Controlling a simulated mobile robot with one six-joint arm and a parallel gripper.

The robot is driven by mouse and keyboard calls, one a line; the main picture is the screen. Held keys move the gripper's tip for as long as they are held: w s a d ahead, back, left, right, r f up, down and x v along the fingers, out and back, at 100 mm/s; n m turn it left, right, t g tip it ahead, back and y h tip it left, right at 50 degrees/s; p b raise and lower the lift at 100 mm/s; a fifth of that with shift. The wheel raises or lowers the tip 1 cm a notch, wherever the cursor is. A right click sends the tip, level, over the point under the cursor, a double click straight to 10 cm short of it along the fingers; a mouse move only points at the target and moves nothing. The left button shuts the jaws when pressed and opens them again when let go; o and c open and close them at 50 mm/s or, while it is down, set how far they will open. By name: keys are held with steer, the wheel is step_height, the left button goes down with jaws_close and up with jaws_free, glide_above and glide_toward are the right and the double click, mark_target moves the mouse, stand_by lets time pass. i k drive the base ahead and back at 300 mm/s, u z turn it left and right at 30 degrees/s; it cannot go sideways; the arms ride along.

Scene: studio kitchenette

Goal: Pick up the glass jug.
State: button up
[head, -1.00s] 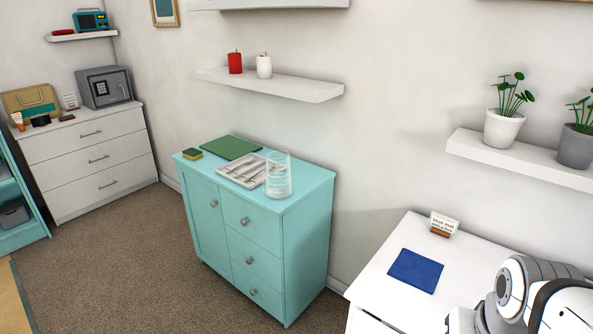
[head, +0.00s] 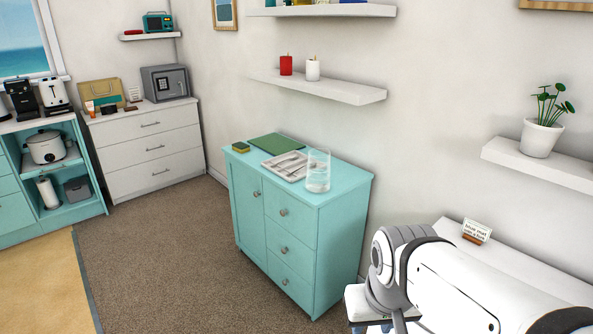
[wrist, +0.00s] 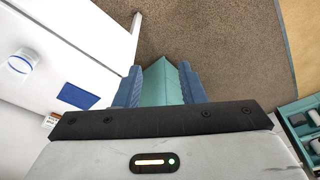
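A clear, tall glass vessel (head: 318,172), which looks like the glass jug, stands upright on the right part of a teal cabinet's top (head: 345,181). A teal surface, apparently the cabinet, shows beyond the gap, and I see nothing held. In the head view my arm is at the lower right, apart from the jug, and the fingers are mostly hidden. I cannot make out the jug in the wrist view.
A green board (head: 276,144) and a sponge (head: 241,147) share the cabinet top. A wall shelf (head: 330,88) with two candles hangs above. A white surface carries a sign (head: 477,231), a blue mat (wrist: 78,96) and a round, blue-ringed container (wrist: 22,60). Carpet (head: 155,260) is clear.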

mark_target(316, 172)
steer(key=k, duration=0.6)
steer(key=u, duration=0.6)
steer(key=i, duration=1.65)
steer(key=z, duration=0.85)
steer(key=i, duration=0.65)
